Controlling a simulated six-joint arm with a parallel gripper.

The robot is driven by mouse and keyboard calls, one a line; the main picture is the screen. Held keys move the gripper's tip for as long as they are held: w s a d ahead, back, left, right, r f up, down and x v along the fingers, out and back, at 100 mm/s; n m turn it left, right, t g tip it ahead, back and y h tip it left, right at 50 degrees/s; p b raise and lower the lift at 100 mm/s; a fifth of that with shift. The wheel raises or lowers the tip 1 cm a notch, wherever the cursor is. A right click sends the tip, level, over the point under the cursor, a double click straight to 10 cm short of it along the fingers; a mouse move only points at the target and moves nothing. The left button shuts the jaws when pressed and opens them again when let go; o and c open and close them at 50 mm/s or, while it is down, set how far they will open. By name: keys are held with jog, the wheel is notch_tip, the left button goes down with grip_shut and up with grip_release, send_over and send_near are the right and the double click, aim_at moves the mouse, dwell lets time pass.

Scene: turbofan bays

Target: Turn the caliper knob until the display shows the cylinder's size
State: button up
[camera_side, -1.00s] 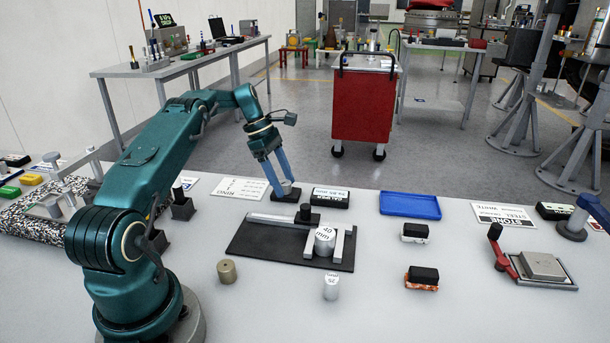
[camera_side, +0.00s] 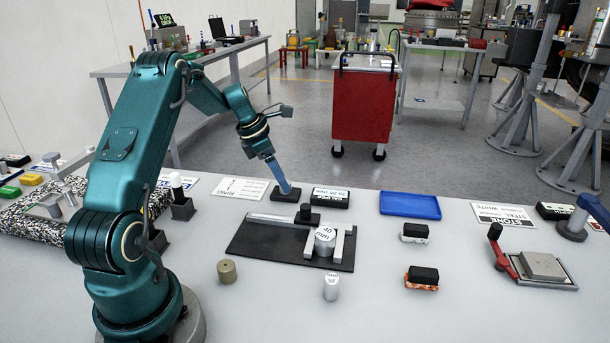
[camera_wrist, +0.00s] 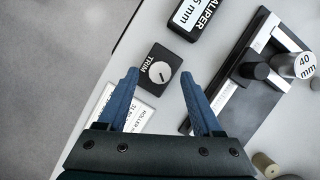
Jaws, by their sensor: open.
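The caliper knob is a round grey dial with a white pointer line (camera_wrist: 158,73) on a black box marked TRIM (camera_side: 287,195). My gripper (camera_side: 285,187) is over that box, its blue fingers (camera_wrist: 158,77) open on either side of the dial. In the side view the fingers overlap and hide the dial; I cannot tell whether they touch it. The display (camera_side: 331,197) is a black box marked CALIPER, its digits too small or cut off to read fully. The cylinder marked 40 mm (camera_side: 325,241) stands between the caliper's grey jaws (camera_side: 341,244) on a black plate (camera_side: 262,243).
A brown cylinder (camera_side: 227,271) and another grey cylinder (camera_side: 331,287) stand in front of the plate. A blue tray (camera_side: 410,205) lies to the right of the display. A white printed card (camera_side: 241,188) lies left of the knob box.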

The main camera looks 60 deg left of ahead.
jog(key=v, duration=0.3)
jog(key=shift+s+a+r, duration=0.1)
jog(key=shift+r, duration=0.2)
jog(key=w+d+r+m+t, duration=0.15)
jog(key=d+r+m, duration=0.35)
jog(key=d+r, duration=0.6)
jog(key=s+d+r+m, duration=0.1)
jog(key=s+d+m, duration=0.2)
jog(key=d+m, duration=0.2)
jog(key=s+d+r+m, duration=0.2)
jog(key=s+d+m, duration=0.2)
jog(key=d+m, duration=0.2)
jog(key=shift+s+d+r+y, duration=0.25)
jog(key=shift+s+d+y, duration=0.05)
jog(key=shift+d, duration=0.65)
